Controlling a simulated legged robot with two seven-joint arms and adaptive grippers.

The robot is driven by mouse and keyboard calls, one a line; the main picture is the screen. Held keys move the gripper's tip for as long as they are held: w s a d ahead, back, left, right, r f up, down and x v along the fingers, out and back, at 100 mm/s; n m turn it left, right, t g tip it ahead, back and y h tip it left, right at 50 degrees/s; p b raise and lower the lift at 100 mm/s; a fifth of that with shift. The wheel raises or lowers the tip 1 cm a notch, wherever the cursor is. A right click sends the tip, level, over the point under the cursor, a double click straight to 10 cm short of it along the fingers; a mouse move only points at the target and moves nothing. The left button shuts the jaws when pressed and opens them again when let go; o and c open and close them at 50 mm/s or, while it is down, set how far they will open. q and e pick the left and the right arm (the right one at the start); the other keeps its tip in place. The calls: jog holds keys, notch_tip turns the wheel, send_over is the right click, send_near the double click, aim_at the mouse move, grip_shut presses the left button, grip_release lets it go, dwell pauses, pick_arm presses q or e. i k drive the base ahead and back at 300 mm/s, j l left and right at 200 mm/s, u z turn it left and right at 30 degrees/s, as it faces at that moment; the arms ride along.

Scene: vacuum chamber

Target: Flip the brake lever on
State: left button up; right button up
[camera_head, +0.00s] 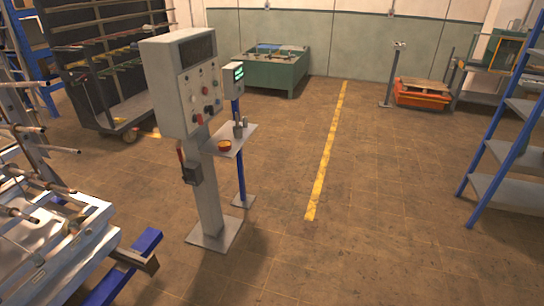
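A grey control cabinet (185,85) on a pedestal stands left of the middle. A small dark box (192,173) is fixed to the left side of its post. A thin lever with a red grip (181,151) rises from this box and looks close to upright, leaning slightly left; it appears to be the brake lever. It is small here, so I cannot tell its exact switch position. Neither of my grippers is in view.
A small shelf (232,140) with an orange round item (225,146) juts right from the post. A machine with rods (50,240) and a blue beam (130,265) occupy the lower left. A blue-framed rack (500,185) stands right. The floor (400,200) between is clear.

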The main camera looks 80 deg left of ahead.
aim_at(186, 176)
jog(key=u, duration=3.5)
jog(key=i+j, duration=0.25)
jog(key=i, duration=0.3)
jog(key=i+j+u, duration=0.1)
jog(key=i+j, duration=0.2)
jog(key=i, duration=0.2)
jog(key=i+j+u, duration=0.1)
jog(key=i, duration=0.45)
jog(key=i+j, duration=0.3)
jog(key=i, duration=0.25)
jog(key=i+j+u, duration=0.1)
jog(key=i, duration=0.45)
jog(key=j, duration=0.1)
